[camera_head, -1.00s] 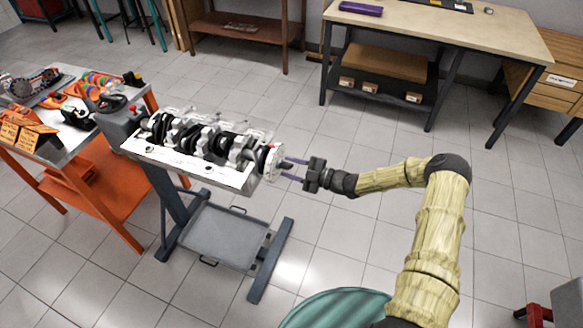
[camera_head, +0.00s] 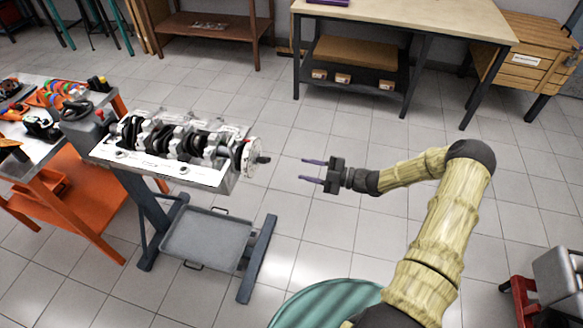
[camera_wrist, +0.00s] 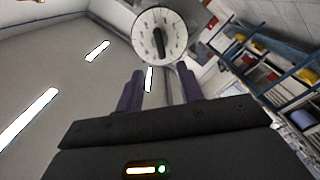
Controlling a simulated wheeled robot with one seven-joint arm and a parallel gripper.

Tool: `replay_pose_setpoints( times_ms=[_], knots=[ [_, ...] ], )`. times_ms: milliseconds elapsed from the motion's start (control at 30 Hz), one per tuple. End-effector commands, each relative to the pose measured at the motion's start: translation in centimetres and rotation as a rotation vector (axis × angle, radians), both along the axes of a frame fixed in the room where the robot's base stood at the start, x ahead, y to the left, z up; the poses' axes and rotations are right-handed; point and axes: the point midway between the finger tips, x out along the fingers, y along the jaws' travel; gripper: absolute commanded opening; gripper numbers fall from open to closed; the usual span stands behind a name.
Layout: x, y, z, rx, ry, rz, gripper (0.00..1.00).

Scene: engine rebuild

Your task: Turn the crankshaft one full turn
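The crankshaft (camera_head: 190,140) lies in the engine block (camera_head: 160,166) on a grey stand, left of centre in the head view. Its near right end carries a pale round disc (camera_head: 247,158) with a dark handle (camera_head: 263,159) sticking out to the right. The wrist view shows the disc (camera_wrist: 146,47) face-on, with marks around it and the handle (camera_wrist: 159,41) near its middle. My gripper (camera_head: 311,170) is to the right of the handle, clear of it, its purple fingers apart with nothing between them. The fingers also show in the wrist view (camera_wrist: 159,90), below the disc.
An orange cart (camera_head: 75,190) with tools stands left of the stand. A grey tray (camera_head: 205,240) sits low on the stand. A wooden-topped workbench (camera_head: 400,20) is at the back. The floor around my gripper is clear.

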Motion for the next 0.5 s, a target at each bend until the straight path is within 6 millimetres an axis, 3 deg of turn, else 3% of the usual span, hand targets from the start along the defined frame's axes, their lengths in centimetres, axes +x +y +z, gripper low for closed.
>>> replay_pose_setpoints(
  times_ms=[200, 500],
  knots=[
    [-1.2, -3.4, -0.1, 0.0, 0.0, -0.001, 0.37],
    [-1.5, -4.1, 0.0, 0.0, 0.001, 0.0, 0.37]
  ],
)
